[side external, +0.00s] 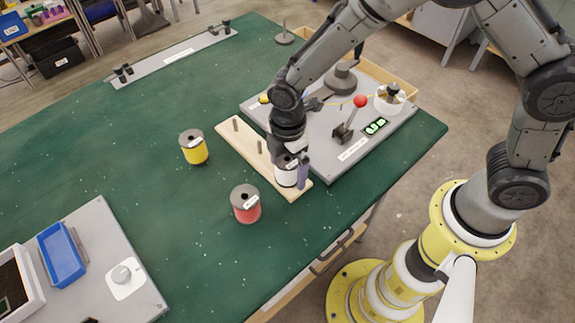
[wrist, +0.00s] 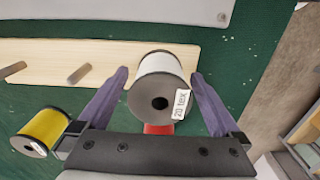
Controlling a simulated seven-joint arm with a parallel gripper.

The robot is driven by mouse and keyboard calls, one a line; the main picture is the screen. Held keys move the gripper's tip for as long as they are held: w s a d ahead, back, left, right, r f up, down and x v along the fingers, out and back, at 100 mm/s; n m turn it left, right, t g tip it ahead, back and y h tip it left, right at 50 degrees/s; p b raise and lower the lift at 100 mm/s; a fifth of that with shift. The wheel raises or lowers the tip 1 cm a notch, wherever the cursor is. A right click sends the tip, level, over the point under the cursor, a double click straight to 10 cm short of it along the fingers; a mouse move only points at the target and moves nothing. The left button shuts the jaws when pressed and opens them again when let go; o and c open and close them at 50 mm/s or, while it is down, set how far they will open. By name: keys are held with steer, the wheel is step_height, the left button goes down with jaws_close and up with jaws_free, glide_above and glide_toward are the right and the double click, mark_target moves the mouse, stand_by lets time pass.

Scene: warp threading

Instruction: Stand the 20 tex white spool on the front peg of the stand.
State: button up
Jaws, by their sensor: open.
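The white spool (side external: 286,175) stands upright at the near end of the pale wooden stand (side external: 246,153). In the wrist view, the white spool (wrist: 157,85) carries a "20 tex" label and has a dark centre hole. The front peg is hidden by the spool; I cannot see whether it is inside the hole. Two other pegs on the stand are bare, the middle one (side external: 262,147) and the far one (side external: 235,124). My gripper (wrist: 161,77) is open, with one finger on each side of the white spool and small gaps visible beside it.
A red spool (side external: 246,208) stands on the green table just left of the stand's near end. A yellow spool (side external: 195,150) stands farther back. A grey plate (side external: 335,160) with a red-knobbed lever (side external: 345,130) lies right of the stand.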

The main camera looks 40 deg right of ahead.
steer(key=d+r+m+t, duration=0.1)
steer(key=d+r, duration=0.1)
steer(key=r, duration=0.8)
steer(key=d+r, duration=0.3)
steer(key=r, duration=0.7)
steer(key=s+d+r+m+t, duration=0.3)
steer(key=s+d+r+m, duration=0.25)
steer(key=d+r, duration=0.2)
steer(key=s+d+f+m, duration=0.2)
steer(key=s+d+m, duration=0.1)
steer(key=s+m, duration=0.2)
steer(key=s+d+f+m+t, duration=0.1)
steer(key=s+d+m, duration=0.2)
steer(key=s+m, duration=0.3)
steer(key=shift+s+f+t, duration=0.3)
steer(key=shift+s+f, duration=0.05)
steer(key=shift+s, duration=0.7)
